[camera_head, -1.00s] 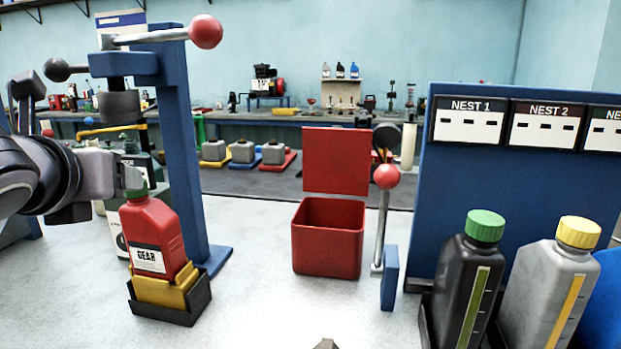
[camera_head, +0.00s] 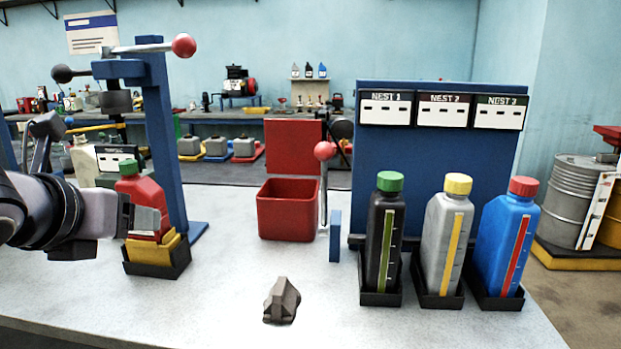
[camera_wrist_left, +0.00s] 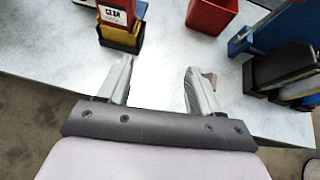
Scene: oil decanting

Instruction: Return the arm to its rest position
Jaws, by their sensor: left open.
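My left gripper (camera_head: 145,221) comes in from the left in the head view, in front of a red GEAR bottle (camera_head: 142,190) with a green cap. The bottle stands in a yellow and black holder (camera_head: 158,260). In the left wrist view the gripper (camera_wrist_left: 157,88) has its two fingers spread with bare table between them. The red bottle (camera_wrist_left: 117,10) and its holder (camera_wrist_left: 121,40) show beyond the fingers there, apart from them. The gripper is open and empty. My right gripper is not in view.
A blue press frame (camera_head: 165,150) with a lever stands behind the bottle. A red open bin (camera_head: 285,212) stands mid-table. Black (camera_head: 384,240), grey (camera_head: 446,240) and blue (camera_head: 506,245) bottles stand in nests at right. A small dark block (camera_head: 282,300) lies near the front edge.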

